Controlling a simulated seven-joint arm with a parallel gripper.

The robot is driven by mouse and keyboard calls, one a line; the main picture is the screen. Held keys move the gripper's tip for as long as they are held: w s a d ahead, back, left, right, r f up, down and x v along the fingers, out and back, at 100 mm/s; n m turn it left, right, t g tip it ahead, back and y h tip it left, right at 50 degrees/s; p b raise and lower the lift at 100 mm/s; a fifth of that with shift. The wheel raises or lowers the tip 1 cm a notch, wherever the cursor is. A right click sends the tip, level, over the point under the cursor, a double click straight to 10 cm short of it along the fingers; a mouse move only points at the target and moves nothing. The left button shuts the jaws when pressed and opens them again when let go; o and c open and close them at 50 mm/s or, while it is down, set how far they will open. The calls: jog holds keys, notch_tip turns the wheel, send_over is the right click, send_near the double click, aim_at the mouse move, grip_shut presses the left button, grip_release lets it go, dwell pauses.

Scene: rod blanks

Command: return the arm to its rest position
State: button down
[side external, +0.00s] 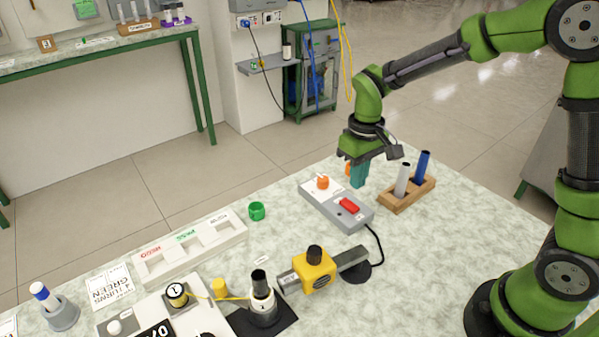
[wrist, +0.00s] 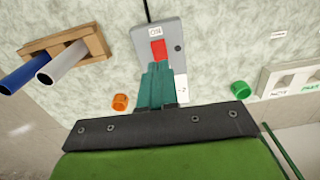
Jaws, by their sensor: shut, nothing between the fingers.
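My gripper (side external: 358,174) hangs at the end of my green arm above the back right part of the table, near the grey control box (side external: 337,204). Its teal fingers are shut with nothing between them. In the wrist view the shut gripper (wrist: 157,72) overlaps the grey control box (wrist: 168,32) and hides part of it, just below the red switch (wrist: 158,50). The red switch also shows in the side view (side external: 349,205). An orange cap (side external: 322,182) is by the box's far end; it also shows in the wrist view (wrist: 120,102).
A wooden rack (side external: 408,195) holding a grey rod and a blue rod stands right of my gripper. A green ring (side external: 257,211), a white labelled tray (side external: 190,248) and a yellow device (side external: 314,270) stand on the table (side external: 420,275). A black cable runs from the control box.

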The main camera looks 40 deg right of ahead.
jog(key=s+r+m+t+y, duration=0.1)
jog(key=s+r+m+t, duration=0.2)
jog(key=s+r+t, duration=0.4)
jog(key=s+r, duration=0.6)
jog(key=s, duration=0.1)
jog(key=shift+s+r+m+y, duration=0.25)
jog(key=shift+m+y, duration=0.05)
jog(key=shift+y, duration=0.1)
jog(key=shift+f, duration=0.1)
jog(key=w+f+n+g+h, duration=0.1)
jog(key=w+f+n+g, duration=0.1)
jog(key=w+n, duration=0.5)
jog(key=w+f+n+g+h, duration=0.1)
jog(key=w+f+n+g, duration=0.2)
jog(key=n, duration=1.2)
jog(key=shift+w+d+f+g, duration=0.3)
jog(key=shift+w+g, duration=0.7)
jog(key=shift+w, duration=1.4)
jog(key=shift+f, duration=0.1)
